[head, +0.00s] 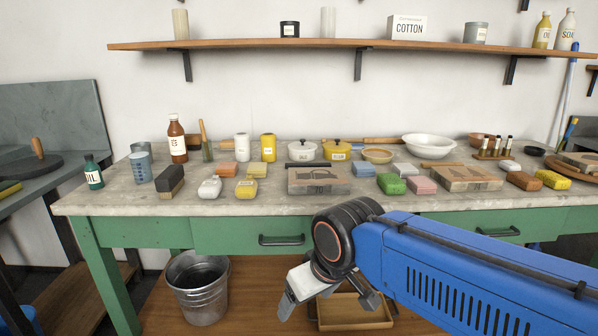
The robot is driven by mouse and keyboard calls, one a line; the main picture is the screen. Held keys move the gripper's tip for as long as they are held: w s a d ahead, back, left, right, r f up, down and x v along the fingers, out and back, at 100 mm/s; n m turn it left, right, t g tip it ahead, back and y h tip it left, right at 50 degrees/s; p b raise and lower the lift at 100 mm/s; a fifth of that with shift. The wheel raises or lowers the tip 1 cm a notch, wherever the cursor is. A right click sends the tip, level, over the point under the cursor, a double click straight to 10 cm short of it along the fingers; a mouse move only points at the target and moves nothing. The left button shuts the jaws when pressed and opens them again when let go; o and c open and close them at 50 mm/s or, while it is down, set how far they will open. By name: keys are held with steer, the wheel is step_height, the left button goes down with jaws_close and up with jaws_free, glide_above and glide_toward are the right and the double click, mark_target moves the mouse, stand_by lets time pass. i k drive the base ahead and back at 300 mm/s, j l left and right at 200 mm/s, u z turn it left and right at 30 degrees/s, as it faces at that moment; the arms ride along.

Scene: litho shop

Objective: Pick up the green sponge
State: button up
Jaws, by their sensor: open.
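The green sponge (391,183) lies on the worktop, right of the middle. A grey stone block stands to its left and a pink sponge (422,185) lies close on its right. A pale block lies just behind it. My gripper (312,300) is open and empty, low in front of the table and below the worktop's front edge. It is apart from the green sponge, to its left and below it in the picture. My blue arm reaches in from the lower right.
The worktop (330,204) is crowded. Grey stone blocks (318,180) flank the sponges, with bottles, jars and a white bowl (428,145) behind. A metal bucket (197,290) and wooden tray (352,312) sit on the lower shelf. A wall shelf (300,44) hangs above.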

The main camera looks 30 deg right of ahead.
mark_target(391, 184)
steer(key=z, duration=1.2)
